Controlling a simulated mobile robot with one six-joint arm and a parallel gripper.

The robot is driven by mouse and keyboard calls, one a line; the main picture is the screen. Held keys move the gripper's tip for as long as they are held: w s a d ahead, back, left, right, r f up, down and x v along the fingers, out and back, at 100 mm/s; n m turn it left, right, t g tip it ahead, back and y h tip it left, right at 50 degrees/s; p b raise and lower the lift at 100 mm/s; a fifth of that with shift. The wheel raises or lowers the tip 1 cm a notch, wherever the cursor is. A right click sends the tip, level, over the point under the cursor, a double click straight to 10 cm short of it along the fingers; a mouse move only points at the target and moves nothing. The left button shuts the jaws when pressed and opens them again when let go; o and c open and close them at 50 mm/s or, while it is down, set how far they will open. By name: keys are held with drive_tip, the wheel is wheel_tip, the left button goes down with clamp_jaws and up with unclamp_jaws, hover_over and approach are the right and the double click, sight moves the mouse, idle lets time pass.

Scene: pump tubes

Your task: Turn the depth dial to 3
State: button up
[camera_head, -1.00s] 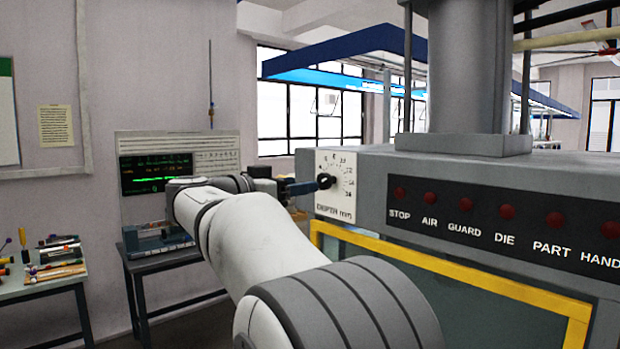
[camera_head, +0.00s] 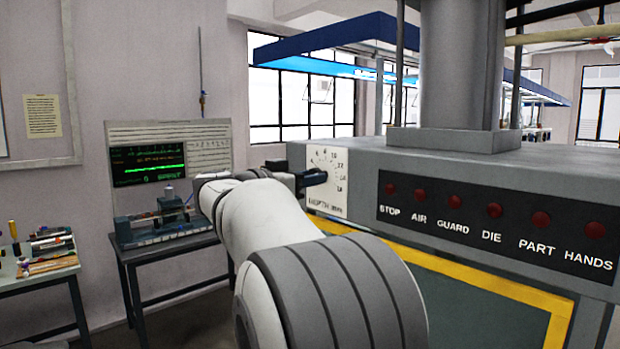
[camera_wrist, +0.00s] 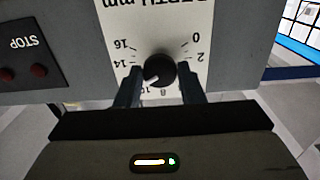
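The depth dial has a white plate (camera_head: 328,160) on the left end of the grey press front. In the wrist view its round black knob (camera_wrist: 160,70) shows on the plate, which appears upside down. The knob's white pointer mark aims to the lower left, around the stretch between 10 and 14; the left finger hides part of the scale there. My gripper (camera_wrist: 161,80) is open, with one dark finger on each side of the knob and a small gap seeming to remain. In the head view my gripper (camera_head: 312,178) is at the dial and hides the knob.
A black panel (camera_head: 490,222) with several red lamps lies right of the dial. A yellow frame (camera_head: 480,287) runs below it. A bench with a monitor (camera_head: 148,163) stands behind my arm, and a cluttered table (camera_head: 40,268) is at far left.

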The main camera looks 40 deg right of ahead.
drive_tip(key=c, duration=0.4)
drive_tip(key=shift+d, duration=0.1)
drive_tip(key=shift+c, duration=0.3)
drive_tip(key=shift+f+n+b, duration=0.2)
drive_tip(key=shift+n+b, duration=0.1)
drive_tip(key=shift+b, duration=0.05)
drive_tip(key=shift+n+p, duration=0.5)
drive_tip(key=shift+n, duration=12.4)
drive_tip(key=shift+f+n, duration=0.1)
drive_tip(key=shift+n, duration=0.2)
